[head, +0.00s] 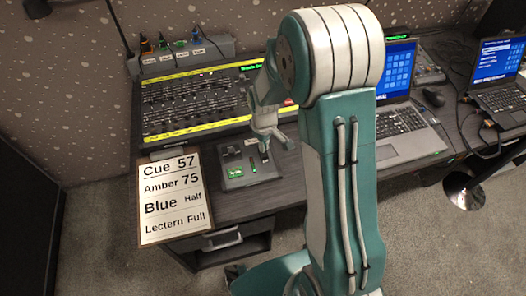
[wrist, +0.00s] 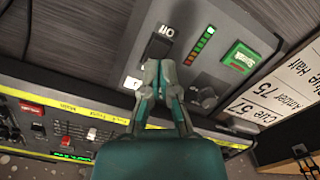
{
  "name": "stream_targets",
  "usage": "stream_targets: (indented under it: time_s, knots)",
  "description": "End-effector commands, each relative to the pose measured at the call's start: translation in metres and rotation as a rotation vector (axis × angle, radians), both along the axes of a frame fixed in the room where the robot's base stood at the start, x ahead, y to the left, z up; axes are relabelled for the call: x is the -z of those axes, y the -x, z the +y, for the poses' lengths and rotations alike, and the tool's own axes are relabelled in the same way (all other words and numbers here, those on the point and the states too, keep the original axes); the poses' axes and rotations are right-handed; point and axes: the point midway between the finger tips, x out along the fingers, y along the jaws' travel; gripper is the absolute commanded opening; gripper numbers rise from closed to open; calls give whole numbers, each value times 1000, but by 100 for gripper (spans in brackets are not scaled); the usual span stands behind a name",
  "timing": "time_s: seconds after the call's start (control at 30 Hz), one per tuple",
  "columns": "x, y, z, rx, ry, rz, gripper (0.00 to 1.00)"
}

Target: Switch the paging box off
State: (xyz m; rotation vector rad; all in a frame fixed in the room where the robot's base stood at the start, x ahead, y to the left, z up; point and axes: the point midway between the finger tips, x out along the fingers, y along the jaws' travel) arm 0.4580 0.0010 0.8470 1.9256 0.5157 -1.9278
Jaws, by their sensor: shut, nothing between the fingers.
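The paging box (head: 236,183) is a small grey box on the desk in front of the mixing desk. In the wrist view its face (wrist: 222,30) shows a black rocker switch (wrist: 156,48) with white lettering above it. Beside the switch are a lit column of level lights (wrist: 200,46), a green lit button (wrist: 240,57) and a dark knob (wrist: 205,92). My gripper (wrist: 157,68) is shut and empty, with its fingertips close by the rocker. I cannot tell whether they touch it. In the head view my gripper (head: 264,150) is over the box's far right part.
A fader desk (head: 195,105) with yellow strips lies behind the box. Laptops (head: 405,140) stand on the right. A box with several coloured-tipped plugs (head: 185,55) is at the back.

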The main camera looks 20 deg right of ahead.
Motion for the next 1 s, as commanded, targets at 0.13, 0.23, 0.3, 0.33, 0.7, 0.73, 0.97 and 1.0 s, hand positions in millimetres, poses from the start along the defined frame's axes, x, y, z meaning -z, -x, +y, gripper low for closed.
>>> stream_targets:
  time_s: [0.13,0.23,0.3,0.33,0.7,0.73,0.97,1.0]
  knots:
    - [0,0,0,0,0,0,0]
    - [0,0,0,0,0,0,0]
    - [0,0,0,0,0,0,0]
    - [0,0,0,0,0,0,0]
    - [5,0,0,0,0,0,0]
    - [5,0,0,0,0,0,0]
    - [8,0,0,0,0,1,0]
    - [9,0,0,0,0,1,0]
